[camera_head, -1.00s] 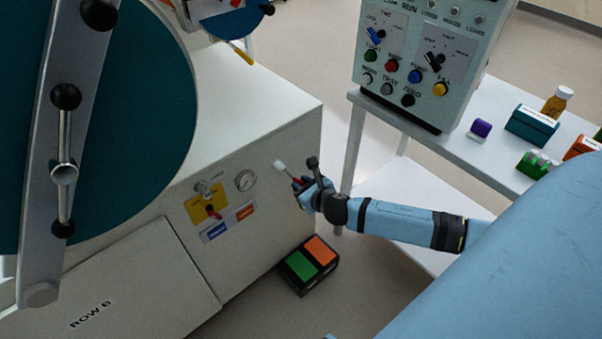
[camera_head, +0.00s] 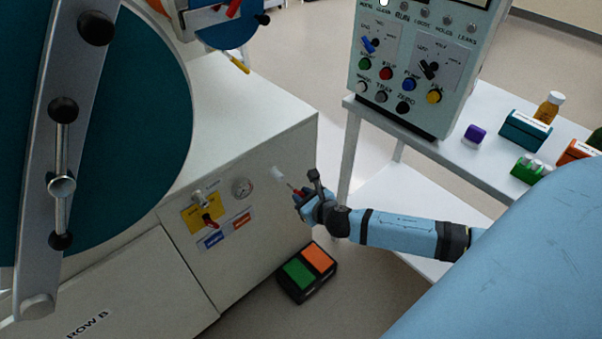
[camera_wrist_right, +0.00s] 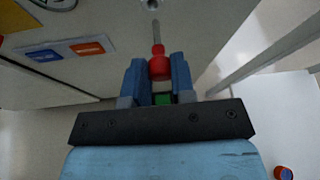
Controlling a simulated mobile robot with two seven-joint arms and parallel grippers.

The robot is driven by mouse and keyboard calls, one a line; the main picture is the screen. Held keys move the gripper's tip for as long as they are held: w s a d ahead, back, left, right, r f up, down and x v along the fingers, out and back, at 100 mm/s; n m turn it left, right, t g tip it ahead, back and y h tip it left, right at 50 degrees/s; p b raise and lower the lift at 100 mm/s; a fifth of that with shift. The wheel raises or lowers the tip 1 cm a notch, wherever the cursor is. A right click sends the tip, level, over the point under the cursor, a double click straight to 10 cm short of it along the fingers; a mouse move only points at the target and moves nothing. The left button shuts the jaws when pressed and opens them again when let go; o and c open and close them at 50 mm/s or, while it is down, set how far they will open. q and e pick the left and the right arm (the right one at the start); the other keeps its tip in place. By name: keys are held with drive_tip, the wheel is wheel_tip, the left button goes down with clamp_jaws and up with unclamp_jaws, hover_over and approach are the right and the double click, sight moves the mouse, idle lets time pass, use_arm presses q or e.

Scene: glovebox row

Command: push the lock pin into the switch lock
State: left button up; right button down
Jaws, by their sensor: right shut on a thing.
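The lock pin (camera_wrist_right: 157,58) has a red grip and a thin grey shaft. My right gripper (camera_wrist_right: 158,82) is shut on its red grip, between two blue fingers, and the shaft points away toward the cabinet front. A pale round fitting (camera_wrist_right: 150,4), which looks like the switch lock, lies just beyond the shaft tip at the top edge of the wrist view. In the head view this fitting (camera_head: 277,173) sticks out from the cabinet, left of my right gripper (camera_head: 302,197). The tip appears apart from it; the exact gap is unclear. My left gripper is out of view.
A yellow plate with a red switch (camera_head: 207,220), a gauge (camera_head: 242,188) and blue and orange labels lie left on the cabinet front. A green and orange pedal (camera_head: 306,272) sits on the floor below. A white table (camera_head: 470,160) with a control box stands at right.

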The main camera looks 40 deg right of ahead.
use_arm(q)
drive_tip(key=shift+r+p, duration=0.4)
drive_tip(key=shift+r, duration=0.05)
use_arm(e)
drive_tip(key=shift+s+d, duration=0.2)
drive_tip(key=shift+s, duration=1.8)
drive_tip(key=shift+a, duration=0.1)
